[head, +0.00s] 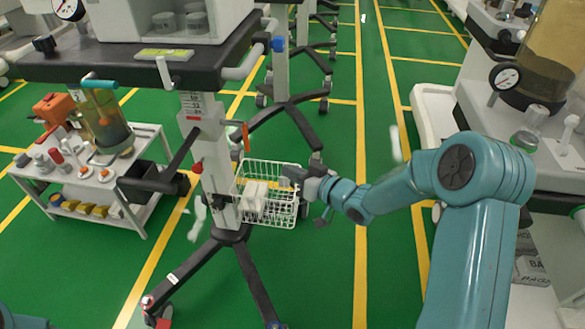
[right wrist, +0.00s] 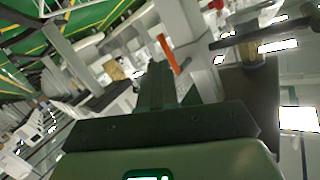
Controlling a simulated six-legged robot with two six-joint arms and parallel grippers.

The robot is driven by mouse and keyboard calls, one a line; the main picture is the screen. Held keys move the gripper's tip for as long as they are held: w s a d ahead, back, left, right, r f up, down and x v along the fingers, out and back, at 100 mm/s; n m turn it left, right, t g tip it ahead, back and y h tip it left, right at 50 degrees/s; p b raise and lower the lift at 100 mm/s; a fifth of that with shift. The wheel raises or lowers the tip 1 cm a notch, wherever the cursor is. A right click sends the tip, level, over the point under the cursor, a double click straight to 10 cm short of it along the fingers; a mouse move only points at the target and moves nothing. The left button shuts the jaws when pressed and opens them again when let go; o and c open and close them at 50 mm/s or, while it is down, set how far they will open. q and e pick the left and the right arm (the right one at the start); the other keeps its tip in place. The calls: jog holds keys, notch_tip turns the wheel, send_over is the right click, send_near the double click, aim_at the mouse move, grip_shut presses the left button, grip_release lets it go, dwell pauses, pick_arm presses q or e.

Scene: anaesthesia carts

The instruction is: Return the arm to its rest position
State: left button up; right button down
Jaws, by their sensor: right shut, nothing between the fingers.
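My right arm, teal, reaches in from the right in the head view. Its dark grey right gripper (head: 289,178) is at the right side of a white wire basket (head: 283,210) on the cart's column. The gripper is shut and empty. In the right wrist view its closed fingers (right wrist: 160,85) point up the picture, with nothing between them. White packs (head: 255,200) stand in the basket. Whether the gripper touches the basket rim I cannot tell. My left gripper is out of view; a bit of teal shows at the bottom left corner.
The anaesthesia cart's column (head: 208,150) stands left of the basket on black legs. An orange-handled item (head: 246,136) hangs above the basket. A white side table (head: 140,222) with bottles is at left. Another cart (head: 475,110) stands at right. Green floor (head: 325,275) is free between them.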

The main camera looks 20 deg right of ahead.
jog(key=s+a+f+m+g, duration=0.1)
jog(key=s+a+f+g, duration=0.2)
jog(key=s+a+f, duration=0.35)
jog(key=s+a+f+m+g, duration=0.1)
jog(key=s+a+f+g, duration=0.2)
jog(key=f, duration=0.6)
jog(key=s+a+f+m+g+h, duration=0.1)
jog(key=s+f+g, duration=0.35)
jog(key=s, duration=0.55)
jog(key=s+a+f+m+g+h, duration=0.1)
jog(key=s+a+f+g+h, duration=0.3)
jog(key=s, duration=0.6)
notch_tip(320, 180, up, 28)
jog(key=d+y+p, duration=0.2)
jog(key=p, duration=2.7)
jog(key=shift+s+f+n+y, duration=0.15)
jog(key=shift+s+n+y, duration=0.05)
jog(key=shift+n+y, duration=0.1)
jog(key=shift+d+t, duration=0.1)
jog(key=shift+t, duration=0.15)
